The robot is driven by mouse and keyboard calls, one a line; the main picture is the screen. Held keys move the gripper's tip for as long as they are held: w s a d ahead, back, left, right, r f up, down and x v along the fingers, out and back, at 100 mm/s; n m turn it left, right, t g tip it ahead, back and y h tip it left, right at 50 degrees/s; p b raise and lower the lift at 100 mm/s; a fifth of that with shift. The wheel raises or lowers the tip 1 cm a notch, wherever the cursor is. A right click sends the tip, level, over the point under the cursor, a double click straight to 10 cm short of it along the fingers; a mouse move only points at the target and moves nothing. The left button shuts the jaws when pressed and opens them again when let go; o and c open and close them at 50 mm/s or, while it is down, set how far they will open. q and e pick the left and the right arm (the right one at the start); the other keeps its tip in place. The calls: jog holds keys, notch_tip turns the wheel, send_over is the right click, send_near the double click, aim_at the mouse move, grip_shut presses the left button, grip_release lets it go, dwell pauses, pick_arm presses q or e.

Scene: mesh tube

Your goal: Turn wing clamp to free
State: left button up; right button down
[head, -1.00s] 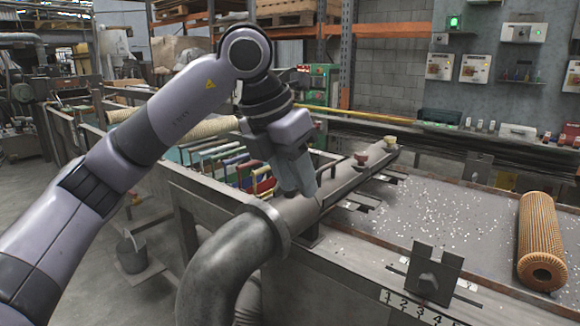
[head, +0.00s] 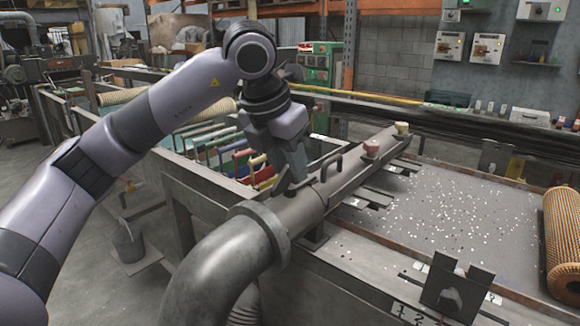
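My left gripper (head: 294,184) points down at the near end of the grey pipe (head: 305,208), just beyond its flange. A dark arched handle (head: 331,166) stands on the pipe just right of the gripper, apparently apart from it. The fingers overlap in this view, so I cannot tell their opening or whether they touch the pipe. A dark notched bracket (head: 455,287) with a small lug stands on the front rail. I cannot tell for sure which part is the wing clamp. My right gripper is out of view.
A speckled grey table (head: 440,215) lies right of the pipe, with a tan mesh tube (head: 564,240) at its right edge. Coloured frames hang in a trough (head: 205,180) behind the gripper. A bucket (head: 127,245) stands on the left.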

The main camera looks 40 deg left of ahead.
pick_arm(q)
jog(key=shift+w+f, duration=0.25)
jog(key=shift+f, duration=0.35)
grip_shut()
